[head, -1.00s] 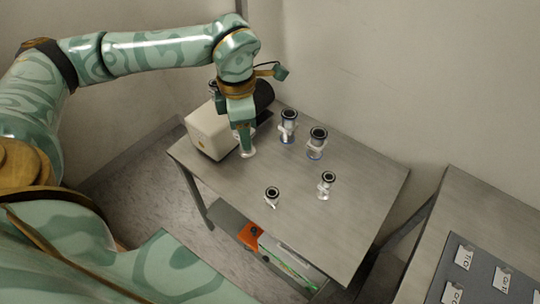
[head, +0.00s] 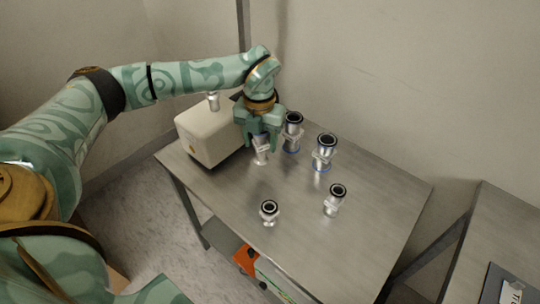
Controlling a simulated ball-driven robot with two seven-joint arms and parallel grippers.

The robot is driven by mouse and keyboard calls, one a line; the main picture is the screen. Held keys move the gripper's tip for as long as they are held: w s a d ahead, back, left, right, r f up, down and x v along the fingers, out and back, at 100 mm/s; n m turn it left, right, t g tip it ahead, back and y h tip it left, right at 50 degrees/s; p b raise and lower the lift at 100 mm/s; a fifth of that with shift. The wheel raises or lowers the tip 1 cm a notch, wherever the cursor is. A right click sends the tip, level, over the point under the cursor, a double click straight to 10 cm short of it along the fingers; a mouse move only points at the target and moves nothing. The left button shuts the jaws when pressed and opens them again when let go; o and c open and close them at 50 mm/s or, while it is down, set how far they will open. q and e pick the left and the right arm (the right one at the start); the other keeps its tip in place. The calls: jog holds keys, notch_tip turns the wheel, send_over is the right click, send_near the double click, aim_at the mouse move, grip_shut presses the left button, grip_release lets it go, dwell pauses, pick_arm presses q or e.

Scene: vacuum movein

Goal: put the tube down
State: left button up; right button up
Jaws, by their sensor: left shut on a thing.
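My left gripper (head: 260,136) points down over the back left of the steel table (head: 375,208). It is shut on a silver metal tube (head: 261,155). The tube hangs upright below the fingers, and its upper part is hidden by them. Its lower end is at or just above the table top; I cannot tell if it touches. My right gripper is not in view.
Two larger fittings with dark round tops, a nearer one (head: 325,152) and one (head: 292,132) by the gripper, stand to the right. Two smaller ones (head: 335,200) (head: 269,212) stand nearer the front. A white box (head: 207,137) is left. Orange item (head: 246,259) sits below.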

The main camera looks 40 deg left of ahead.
pick_arm(q)
jog(key=shift+w+f+b, duration=0.45)
jog(key=shift+w+f, duration=0.45)
jog(key=shift+f, duration=0.15)
jog(key=f+b, duration=0.1)
jog(key=f, duration=0.1)
jog(key=f+b, duration=0.1)
jog(key=shift+w+f, duration=0.2)
jog(key=shift+f, duration=0.2)
jog(key=shift+r, duration=0.15)
jog(key=shift+c, duration=0.4)
jog(key=shift+d+r, duration=0.1)
jog(key=shift+r, duration=0.05)
jog(key=o, duration=1.1)
jog(key=shift+f, duration=0.2)
jog(key=shift+r, duration=0.15)
